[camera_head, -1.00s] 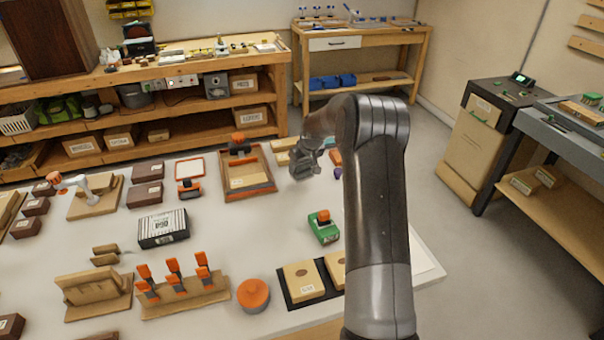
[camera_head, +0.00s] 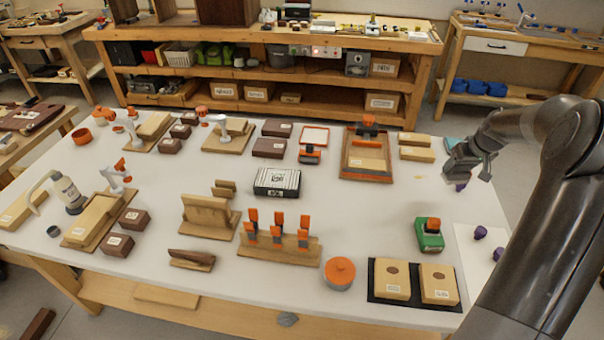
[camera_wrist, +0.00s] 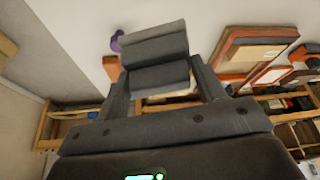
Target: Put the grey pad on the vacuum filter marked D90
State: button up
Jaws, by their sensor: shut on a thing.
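My gripper (camera_head: 468,166) is over the far right part of the white table, to the right of two pale wooden blocks (camera_head: 416,147). It is shut on a grey thing that is hard to tell apart from the grey fingers. In the wrist view the gripper (camera_wrist: 155,60) points away, with the table surface beyond it. A purple item (camera_head: 460,187) shows just below it, and a purple item also shows in the wrist view (camera_wrist: 117,40). I cannot read any label as D90, so I cannot tell which thing is the vacuum filter.
A green device with an orange top (camera_head: 430,236) stands nearer me, and purple knobs (camera_head: 480,232) lie on a white sheet. A black mat (camera_head: 414,299) carries two labelled wooden blocks. An orange-rimmed wooden tray (camera_head: 366,177) is left of my gripper. An orange round lid (camera_head: 339,272) stands in front.

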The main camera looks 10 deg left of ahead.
jog(key=w+a+r+n+y, duration=0.1)
jog(key=a+n, duration=0.1)
jog(key=a, duration=1)
jog(key=w+a+r+n, duration=0.1)
jog(key=w+a, duration=0.1)
jog(key=a, duration=1)
jog(key=n+g+y, duration=0.1)
jog(key=n, duration=0.2)
send_over(278, 178)
notch_tip(278, 178, down, 4)
jog(key=shift+w+a+f, duration=0.1)
jog(key=shift+f, duration=2.2)
jog(key=shift+f, duration=0.1)
jog(key=o, duration=1)
